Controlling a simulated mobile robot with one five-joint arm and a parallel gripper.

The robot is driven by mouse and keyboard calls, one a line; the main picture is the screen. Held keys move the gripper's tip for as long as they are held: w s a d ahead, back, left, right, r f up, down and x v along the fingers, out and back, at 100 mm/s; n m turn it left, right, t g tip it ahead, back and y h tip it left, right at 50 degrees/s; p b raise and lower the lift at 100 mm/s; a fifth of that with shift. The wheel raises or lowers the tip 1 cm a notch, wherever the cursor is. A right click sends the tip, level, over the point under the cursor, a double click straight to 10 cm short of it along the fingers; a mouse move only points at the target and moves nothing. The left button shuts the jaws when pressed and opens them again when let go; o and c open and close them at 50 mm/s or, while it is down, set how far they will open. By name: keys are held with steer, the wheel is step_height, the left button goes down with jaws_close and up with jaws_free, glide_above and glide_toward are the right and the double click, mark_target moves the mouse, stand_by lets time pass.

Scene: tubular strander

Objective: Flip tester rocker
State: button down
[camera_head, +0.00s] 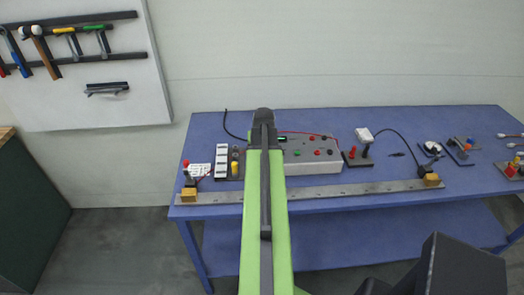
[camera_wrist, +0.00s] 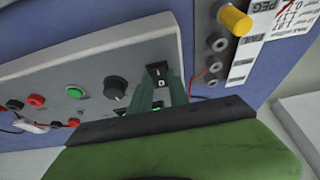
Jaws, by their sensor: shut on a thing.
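The tester is a light grey box (camera_head: 320,153) on the blue bench in the head view. Its sloping panel (camera_wrist: 95,62) fills the left of the wrist view. The black tester rocker (camera_wrist: 157,72), with white I and O marks, sits at the panel's edge near a black knob (camera_wrist: 115,88). My gripper (camera_wrist: 160,92) has its two green fingers at the rocker, one on each side of its lower part. They are shut on the rocker, and their tips partly cover it. In the head view my arm hides the rocker and the fingers.
A green button (camera_wrist: 75,92) and red sockets are on the panel. A yellow plug (camera_wrist: 235,20) stands in a socket row beside the tester. A long metal bar (camera_head: 340,191) lies along the bench front.

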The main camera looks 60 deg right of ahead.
steer(key=shift+w+d+r+g+y+p, duration=0.2)
steer(key=shift+d+r+g+y+p, duration=0.15)
steer(key=shift+p, duration=0.2)
steer(key=shift+w+d+f+g+y+p, duration=0.15)
steer(key=shift+g+y, duration=0.1)
steer(key=shift+y, duration=0.15)
steer(key=shift+d+f+g+y+p, duration=0.1)
steer(key=shift+g+y+p, duration=0.1)
steer(key=shift+y, duration=0.15)
steer(key=shift+a, duration=0.15)
steer(key=shift+y, duration=0.3)
steer(key=c, duration=1.2)
jaws_free()
steer(key=shift+c, duration=0.2)
